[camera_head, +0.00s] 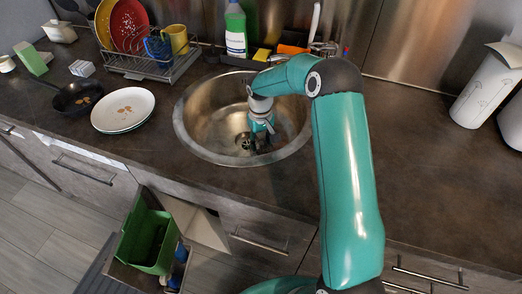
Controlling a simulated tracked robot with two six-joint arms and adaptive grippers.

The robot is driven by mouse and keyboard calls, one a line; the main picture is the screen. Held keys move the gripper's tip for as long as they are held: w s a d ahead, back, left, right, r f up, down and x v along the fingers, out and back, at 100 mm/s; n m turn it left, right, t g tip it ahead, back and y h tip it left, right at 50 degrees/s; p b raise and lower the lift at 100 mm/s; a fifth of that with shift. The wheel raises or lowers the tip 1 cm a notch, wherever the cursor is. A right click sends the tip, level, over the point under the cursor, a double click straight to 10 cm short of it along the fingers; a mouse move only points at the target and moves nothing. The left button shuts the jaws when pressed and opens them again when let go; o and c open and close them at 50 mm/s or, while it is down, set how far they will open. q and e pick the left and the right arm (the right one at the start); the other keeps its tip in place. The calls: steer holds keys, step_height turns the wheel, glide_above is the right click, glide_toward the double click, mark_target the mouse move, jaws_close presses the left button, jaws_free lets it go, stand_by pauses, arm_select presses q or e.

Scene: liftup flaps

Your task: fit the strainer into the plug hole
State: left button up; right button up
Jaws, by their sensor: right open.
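The round metal sink (190,110) is set into the dark countertop at the middle of the view. My right gripper (257,145) reaches down into the sink from the right, and its fingers are open close to the basin floor. The plug hole (243,140) shows as a small dark round patch just left of the fingers, partly hidden by them. I cannot make out the strainer as a separate thing; at this size I cannot tell whether it sits in the hole or under the fingers. My left gripper is not in view.
A soap bottle (235,30) stands behind the sink. White canisters (485,90) stand at right. An open drawer holds a green bin (148,235). The right counter is clear.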

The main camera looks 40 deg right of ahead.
steer(key=shift+f, duration=0.5)
steer(key=shift+c, duration=0.2)
jaws_close()
steer(key=shift+r, duration=0.15)
